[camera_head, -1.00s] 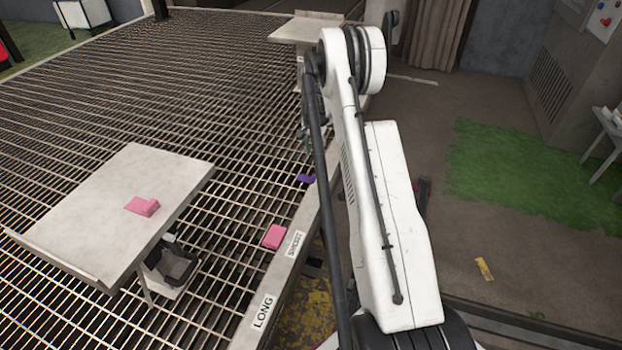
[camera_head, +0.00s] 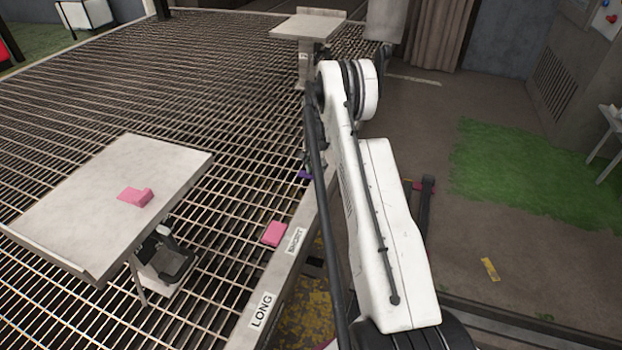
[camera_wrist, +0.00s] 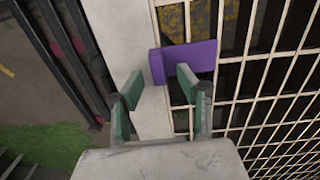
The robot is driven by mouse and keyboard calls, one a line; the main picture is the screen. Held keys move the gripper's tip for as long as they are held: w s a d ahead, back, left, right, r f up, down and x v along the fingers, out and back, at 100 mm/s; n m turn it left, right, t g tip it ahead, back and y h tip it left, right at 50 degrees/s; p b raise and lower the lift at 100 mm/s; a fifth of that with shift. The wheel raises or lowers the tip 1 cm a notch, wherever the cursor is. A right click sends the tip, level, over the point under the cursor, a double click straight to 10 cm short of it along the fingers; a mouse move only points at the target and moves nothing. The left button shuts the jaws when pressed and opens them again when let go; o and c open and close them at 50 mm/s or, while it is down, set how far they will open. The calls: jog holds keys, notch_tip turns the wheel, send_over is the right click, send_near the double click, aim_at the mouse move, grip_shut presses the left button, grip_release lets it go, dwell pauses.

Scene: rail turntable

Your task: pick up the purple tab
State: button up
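The purple tab (camera_wrist: 186,58) lies at the edge of the metal grating, beside and partly over the pale border strip, in the wrist view. It shows as a small purple patch beside my arm in the head view (camera_head: 304,175), partly covered. My gripper (camera_wrist: 157,88) is open and empty, with its two green-padded fingers spread. The tab is just beyond the fingertips, offset to the right. The right fingertip overlaps the tab's near edge in the picture; I cannot tell whether they touch.
A pink tab (camera_head: 274,233) lies on the grating near the border strip (camera_head: 283,262) labelled LONG and SHORT. Another pink tab (camera_head: 136,196) lies on a raised grey plate (camera_head: 80,215). A second plate (camera_head: 308,25) stands at the back. The grating around the purple tab looks clear.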

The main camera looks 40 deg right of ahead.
grip_shut()
dwell(0.4)
